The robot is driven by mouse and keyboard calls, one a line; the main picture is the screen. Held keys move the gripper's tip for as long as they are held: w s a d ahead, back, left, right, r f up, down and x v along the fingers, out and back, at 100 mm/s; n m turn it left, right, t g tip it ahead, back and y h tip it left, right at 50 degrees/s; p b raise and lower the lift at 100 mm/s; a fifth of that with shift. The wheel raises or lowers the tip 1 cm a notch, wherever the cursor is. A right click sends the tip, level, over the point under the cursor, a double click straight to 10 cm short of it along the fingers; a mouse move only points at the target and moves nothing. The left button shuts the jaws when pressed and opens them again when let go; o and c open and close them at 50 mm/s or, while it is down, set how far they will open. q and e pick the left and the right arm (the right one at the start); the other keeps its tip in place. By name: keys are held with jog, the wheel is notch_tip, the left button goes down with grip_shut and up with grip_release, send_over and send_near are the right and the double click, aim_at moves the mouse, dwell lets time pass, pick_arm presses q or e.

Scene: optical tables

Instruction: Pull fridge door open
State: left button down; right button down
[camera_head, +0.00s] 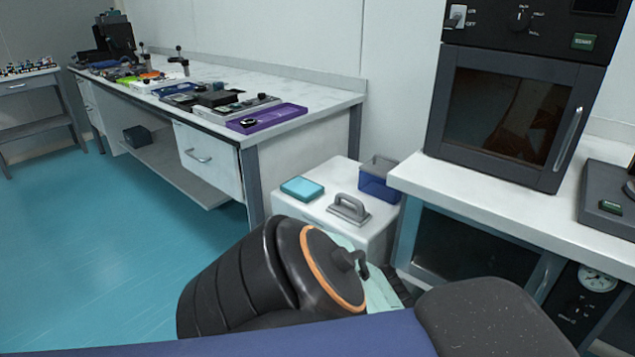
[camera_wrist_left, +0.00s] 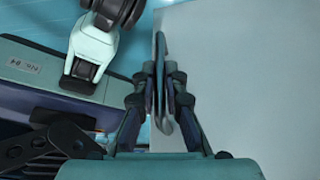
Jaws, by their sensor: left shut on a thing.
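A low white cabinet (camera_head: 315,215), seemingly the fridge, stands between the two benches in the head view. My left arm hides much of its front. In the left wrist view, a pale flat panel (camera_wrist_left: 240,75) fills the right side. A thin upright bar (camera_wrist_left: 161,48), seemingly the door handle, runs along its left edge. My left gripper (camera_wrist_left: 162,78) is shut on this bar, with one finger on each side. I cannot tell whether the door is ajar. In the head view the left fingers are hidden behind my arm. My right gripper is in neither view.
A grey handled block (camera_head: 348,208), a teal box (camera_head: 302,189) and a blue open bin (camera_head: 379,184) sit on the cabinet top. A bench (camera_head: 415,178) with a dark oven (camera_head: 508,115) stands close on the right. Blue floor (camera_head: 115,235) is clear at left.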

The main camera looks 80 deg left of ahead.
pick_arm(q)
jog(key=shift+w, duration=0.15)
jog(key=c, duration=1.4)
grip_release()
jog(key=v, duration=1.2)
jog(key=shift+s, duration=0.2)
